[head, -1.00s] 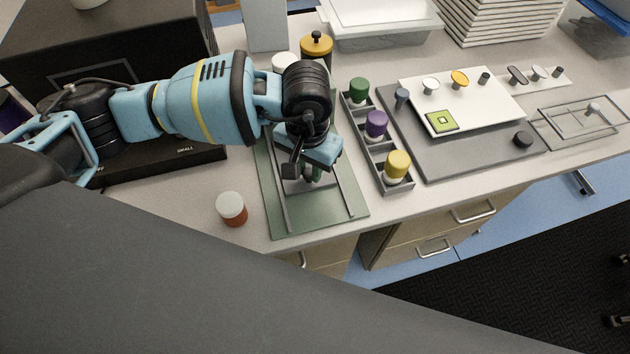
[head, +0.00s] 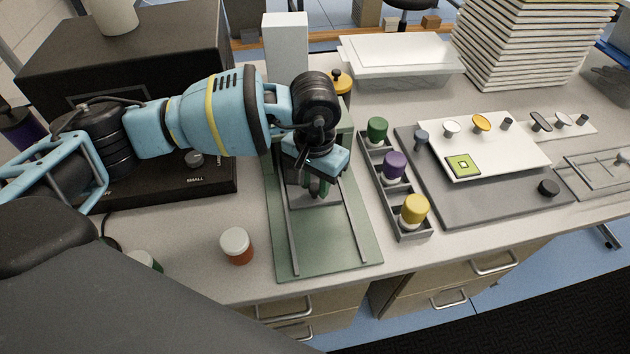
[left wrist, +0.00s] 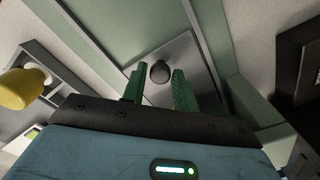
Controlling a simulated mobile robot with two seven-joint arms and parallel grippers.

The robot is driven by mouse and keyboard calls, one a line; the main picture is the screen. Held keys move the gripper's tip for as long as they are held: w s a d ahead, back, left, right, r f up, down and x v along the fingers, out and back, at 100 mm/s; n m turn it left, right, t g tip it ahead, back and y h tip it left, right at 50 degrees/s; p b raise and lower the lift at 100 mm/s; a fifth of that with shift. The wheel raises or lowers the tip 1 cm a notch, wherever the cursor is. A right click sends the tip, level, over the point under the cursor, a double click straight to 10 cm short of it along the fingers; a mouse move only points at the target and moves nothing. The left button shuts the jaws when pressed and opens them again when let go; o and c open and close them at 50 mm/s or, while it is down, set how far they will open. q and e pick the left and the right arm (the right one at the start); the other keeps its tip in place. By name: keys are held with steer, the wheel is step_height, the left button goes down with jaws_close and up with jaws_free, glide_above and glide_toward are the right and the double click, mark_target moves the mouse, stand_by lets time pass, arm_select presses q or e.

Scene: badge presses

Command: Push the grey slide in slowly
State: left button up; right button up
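The green press base (head: 327,250) lies on the counter with two thin rails along it. The grey slide shows in the left wrist view as a flat plate (left wrist: 188,60) with a dark round knob (left wrist: 160,72). My left gripper (head: 318,188) is over the rails towards the rear of the base. In the head view my gripper and arm hide most of the slide and the rear of the press. My right gripper is not in view.
An orange jar with a white lid (head: 237,246) stands left of the base. A grey rack (head: 400,210) with green, purple and yellow-topped stamps is close on the right. A black box (head: 120,60) stands left, behind my arm. A grey mat (head: 480,203) lies farther right.

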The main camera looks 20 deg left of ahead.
arm_select(q)
steer(key=shift+o, duration=1.5)
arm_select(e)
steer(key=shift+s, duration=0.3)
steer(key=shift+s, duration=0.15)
arm_select(q)
steer(key=shift+r, duration=0.3)
step_height(320, 180, up, 6)
steer(key=shift+r, duration=0.65)
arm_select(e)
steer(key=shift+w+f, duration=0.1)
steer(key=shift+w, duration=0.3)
arm_select(q)
steer(key=shift+d+f, duration=0.1)
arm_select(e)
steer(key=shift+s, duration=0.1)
